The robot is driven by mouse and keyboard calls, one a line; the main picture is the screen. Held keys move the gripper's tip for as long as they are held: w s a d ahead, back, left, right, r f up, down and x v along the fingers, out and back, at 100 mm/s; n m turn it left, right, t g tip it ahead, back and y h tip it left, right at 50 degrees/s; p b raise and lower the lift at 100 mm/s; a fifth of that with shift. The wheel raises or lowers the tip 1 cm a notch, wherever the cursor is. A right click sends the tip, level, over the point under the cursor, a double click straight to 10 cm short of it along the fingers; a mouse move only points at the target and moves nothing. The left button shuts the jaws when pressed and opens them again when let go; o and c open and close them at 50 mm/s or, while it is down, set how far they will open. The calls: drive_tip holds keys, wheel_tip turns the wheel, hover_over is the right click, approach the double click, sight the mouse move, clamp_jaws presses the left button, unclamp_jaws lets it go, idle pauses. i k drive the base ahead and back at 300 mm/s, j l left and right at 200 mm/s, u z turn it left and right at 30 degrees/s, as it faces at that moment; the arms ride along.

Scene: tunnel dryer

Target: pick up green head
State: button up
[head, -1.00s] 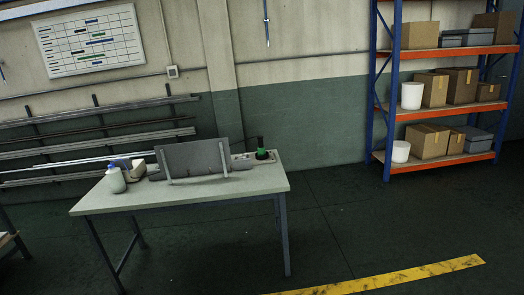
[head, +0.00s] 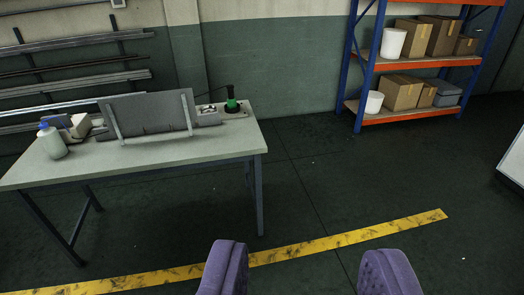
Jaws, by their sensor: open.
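A small green part (head: 232,104), which looks like the green head, stands upright on a dark round base (head: 234,112) at the back right corner of the workbench (head: 185,165). A black piece rises behind or above it; its exact shape is too small to tell. My gripper (head: 306,270) shows at the bottom of the view as two purple fingers set wide apart. It is open with nothing between the fingers, in front of the bench and well short of the green part.
A tilted grey panel (head: 150,115) stands on the bench left of the green part, with a white bottle (head: 52,142) further left. A blue and orange shelf rack (head: 410,115) with boxes stands at back right. A yellow line (head: 330,243) crosses clear floor.

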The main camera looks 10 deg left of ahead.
sight(231, 100)
drive_tip(key=i+j+u, duration=0.1)
drive_tip(key=i+u, duration=0.4)
drive_tip(key=i, duration=1.7)
drive_tip(key=i+u, duration=0.15)
drive_tip(key=i, duration=0.35)
drive_tip(key=i+l+u, duration=0.1)
drive_tip(key=i, duration=0.4)
drive_tip(key=i+l+u, duration=0.15)
drive_tip(key=i, duration=0.35)
drive_tip(key=i+l+u, duration=0.15)
drive_tip(key=i, duration=0.35)
